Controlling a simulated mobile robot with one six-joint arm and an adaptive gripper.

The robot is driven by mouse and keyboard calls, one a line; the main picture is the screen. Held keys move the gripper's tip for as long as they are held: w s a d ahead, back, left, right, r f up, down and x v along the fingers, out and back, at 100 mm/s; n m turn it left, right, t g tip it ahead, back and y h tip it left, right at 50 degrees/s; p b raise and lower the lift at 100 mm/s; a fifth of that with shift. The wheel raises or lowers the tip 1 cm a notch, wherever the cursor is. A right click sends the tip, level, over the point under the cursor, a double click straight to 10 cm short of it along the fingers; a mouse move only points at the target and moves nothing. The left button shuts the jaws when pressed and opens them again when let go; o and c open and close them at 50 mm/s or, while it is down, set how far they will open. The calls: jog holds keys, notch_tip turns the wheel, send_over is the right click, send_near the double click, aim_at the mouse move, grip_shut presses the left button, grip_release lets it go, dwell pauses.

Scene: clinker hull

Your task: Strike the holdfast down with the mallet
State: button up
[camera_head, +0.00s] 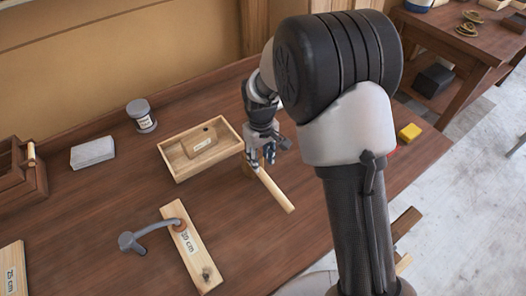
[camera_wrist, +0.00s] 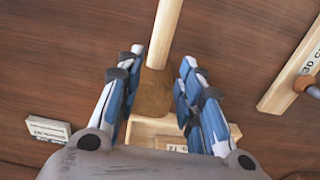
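The mallet lies on the bench; its pale wooden handle (camera_head: 275,190) points toward the front right, and it also shows in the wrist view (camera_wrist: 164,35). Its brown head (camera_wrist: 153,92) is between my spread fingers in the wrist view and mostly hidden by my gripper in the head view. My gripper (camera_head: 262,157) is open and points down over the mallet's head end; I cannot tell whether the fingers touch it.
A shallow wooden tray (camera_head: 168,158) with a labelled block (camera_head: 199,142) stands just left of my gripper. A grey block (camera_head: 93,152), a lidded jar (camera_head: 141,116), a wooden box (camera_head: 20,176) and a 25 cm board (camera_head: 12,270) are further left. A yellow block (camera_head: 410,132) is right.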

aim_at(261, 171)
notch_tip(261, 171, down, 8)
jog(key=b, duration=0.5)
jog(key=shift+w, duration=0.1)
jog(key=shift+c, duration=0.3)
grip_shut()
dwell(0.7)
jog(key=shift+r, duration=0.15)
dwell(0.3)
jog(key=shift+r+p, duration=0.45)
jog(key=shift+r, duration=0.05)
